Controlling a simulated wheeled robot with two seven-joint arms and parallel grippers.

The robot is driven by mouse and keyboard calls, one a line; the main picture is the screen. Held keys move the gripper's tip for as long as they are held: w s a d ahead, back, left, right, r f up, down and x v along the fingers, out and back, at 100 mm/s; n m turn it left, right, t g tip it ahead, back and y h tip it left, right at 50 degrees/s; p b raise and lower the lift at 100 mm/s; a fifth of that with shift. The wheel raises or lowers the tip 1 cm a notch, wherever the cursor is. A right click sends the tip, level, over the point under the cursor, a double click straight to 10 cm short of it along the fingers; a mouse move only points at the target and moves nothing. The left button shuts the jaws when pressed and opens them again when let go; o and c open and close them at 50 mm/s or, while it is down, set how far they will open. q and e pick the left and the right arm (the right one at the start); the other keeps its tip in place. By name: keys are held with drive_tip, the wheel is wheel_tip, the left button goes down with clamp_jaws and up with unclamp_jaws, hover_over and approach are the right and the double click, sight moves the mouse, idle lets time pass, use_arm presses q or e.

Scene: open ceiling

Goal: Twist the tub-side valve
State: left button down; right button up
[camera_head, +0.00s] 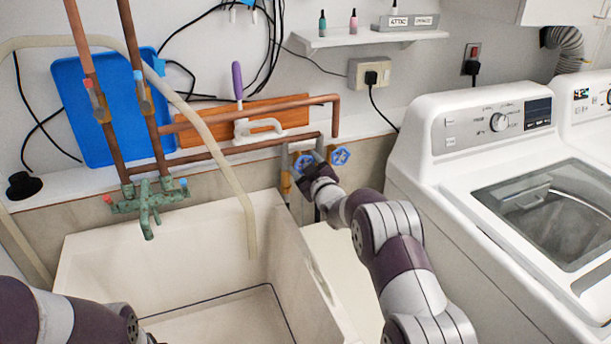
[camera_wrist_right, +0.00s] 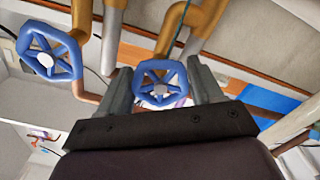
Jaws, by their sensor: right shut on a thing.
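Two blue valve handwheels sit on pipes beside the tub's right wall. The tub-side valve (camera_head: 303,164) is the left one in the head view, partly hidden by my right gripper (camera_head: 309,176). In the right wrist view the tub-side valve (camera_wrist_right: 160,84) lies between the two fingers of my right gripper (camera_wrist_right: 157,88), which is shut on it. The other blue valve (camera_head: 341,156) is free to its right; it shows at the left in the right wrist view (camera_wrist_right: 48,60). My left arm enters at the lower left of the head view; its gripper is out of view.
The tub (camera_head: 180,255) fills the lower left, with a hose (camera_head: 236,190) hanging into it and a green faucet (camera_head: 148,203) at its back. Copper pipes (camera_head: 265,112) run along the wall above. A white washer (camera_head: 450,170) stands close on the right.

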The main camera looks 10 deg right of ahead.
drive_tip(key=shift+n+b, duration=0.6)
drive_tip(key=o, duration=1)
drive_tip(key=shift+s, duration=0.1)
drive_tip(key=s, duration=0.4)
drive_tip(key=s+d+b, duration=0.1)
drive_tip(key=s, duration=0.3)
drive_tip(key=s+d, duration=0.1)
drive_tip(key=s, duration=0.3)
drive_tip(key=shift+s+d, duration=0.15)
drive_tip(key=shift+d, duration=0.1)
